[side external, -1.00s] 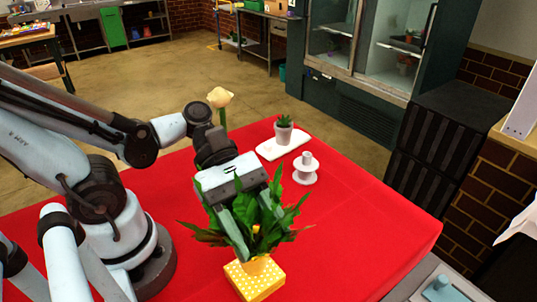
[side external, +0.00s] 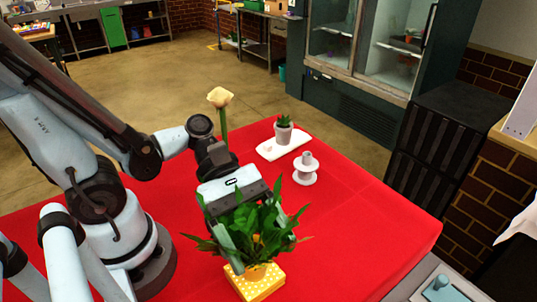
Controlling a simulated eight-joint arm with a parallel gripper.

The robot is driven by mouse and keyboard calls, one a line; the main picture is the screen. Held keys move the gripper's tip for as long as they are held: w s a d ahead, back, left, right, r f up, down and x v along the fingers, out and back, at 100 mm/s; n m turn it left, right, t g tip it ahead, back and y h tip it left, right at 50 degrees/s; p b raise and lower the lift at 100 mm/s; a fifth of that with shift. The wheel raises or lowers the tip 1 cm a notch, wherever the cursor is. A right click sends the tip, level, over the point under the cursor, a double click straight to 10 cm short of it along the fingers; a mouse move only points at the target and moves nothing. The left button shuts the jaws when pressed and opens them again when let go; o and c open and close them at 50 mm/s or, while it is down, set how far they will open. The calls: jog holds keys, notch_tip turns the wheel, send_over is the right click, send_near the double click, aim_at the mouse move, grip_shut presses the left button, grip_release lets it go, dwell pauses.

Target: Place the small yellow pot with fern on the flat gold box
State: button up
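The small yellow pot (side external: 255,272) with the green leafy fern (side external: 262,225) stands upright on the flat gold box (side external: 258,290), which has pale dots, near the front of the red table. Leaves hide most of the pot's upper part. My gripper (side external: 240,243) is low behind and among the leaves, pointing down. Its left finger shows to the left of the pot, apart from it. The fingers look spread wider than the pot, so the gripper appears open.
A white tray (side external: 268,150) with a small potted plant (side external: 283,131) lies at the back of the red table (side external: 350,215). A white tiered stand (side external: 305,176) is in front of it. A cream flower (side external: 220,97) rises behind my arm. The table's right side is clear.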

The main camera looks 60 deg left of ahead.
jog(key=shift+r, duration=0.1)
dwell(0.3)
jog(key=shift+a+r, duration=0.15)
jog(key=v, duration=0.6)
jog(key=shift+a+r, duration=0.2)
jog(key=shift+a, duration=0.2)
jog(key=w+a+f+m+t+y, duration=0.3)
jog(key=w+a+f+m+y, duration=0.25)
jog(key=m+y, duration=0.3)
jog(key=w+a+r+m+t+y, duration=0.3)
jog(key=w+m, duration=0.3)
jog(key=m, duration=0.3)
jog(key=shift+a+r+t+y, duration=0.35)
jog(key=shift+a+r+t, duration=0.3)
jog(key=shift+a, duration=0.25)
jog(key=shift+m, duration=0.25)
